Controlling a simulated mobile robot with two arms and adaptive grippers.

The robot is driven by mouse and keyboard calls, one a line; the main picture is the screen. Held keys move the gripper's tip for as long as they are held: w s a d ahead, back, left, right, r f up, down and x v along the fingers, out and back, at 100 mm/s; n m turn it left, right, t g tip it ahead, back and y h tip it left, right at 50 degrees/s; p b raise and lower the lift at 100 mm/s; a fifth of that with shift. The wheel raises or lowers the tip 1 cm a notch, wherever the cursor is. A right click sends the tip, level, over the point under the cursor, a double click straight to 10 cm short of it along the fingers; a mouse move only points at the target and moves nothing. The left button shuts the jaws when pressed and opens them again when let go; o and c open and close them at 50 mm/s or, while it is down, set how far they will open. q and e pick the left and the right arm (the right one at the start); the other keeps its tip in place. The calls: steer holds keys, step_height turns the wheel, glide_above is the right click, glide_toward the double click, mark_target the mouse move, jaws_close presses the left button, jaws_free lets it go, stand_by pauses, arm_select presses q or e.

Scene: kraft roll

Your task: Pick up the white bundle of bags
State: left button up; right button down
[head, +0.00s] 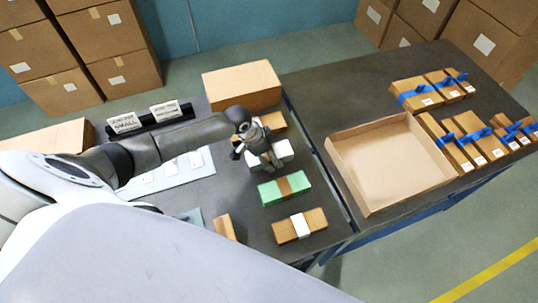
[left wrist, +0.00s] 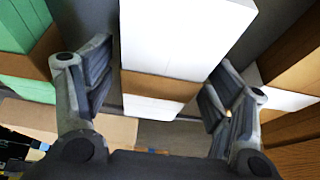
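The white bundle of bags (head: 284,149) with a brown paper band lies on the dark table, partly hidden by my left gripper (head: 257,158) in the head view. In the left wrist view the white bundle (left wrist: 182,35) shows between the spread fingers of my left gripper (left wrist: 160,80), one finger on each side. The gripper is open, and I see a gap beside the left finger; contact at the right finger is unclear. My right gripper is not in view.
A green bundle (head: 285,189) and a brown bundle with a white band (head: 300,226) lie nearer the front. Another brown bundle (head: 272,121) and a cardboard box (head: 241,86) are behind. An open shallow carton (head: 392,166) stands on the right table near blue-strapped bundles (head: 462,150).

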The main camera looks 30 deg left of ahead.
arm_select(q)
steer(key=c, duration=1)
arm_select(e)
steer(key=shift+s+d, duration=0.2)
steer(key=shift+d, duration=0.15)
arm_select(q)
steer(key=shift+r, duration=0.1)
steer(key=shift+c, duration=0.2)
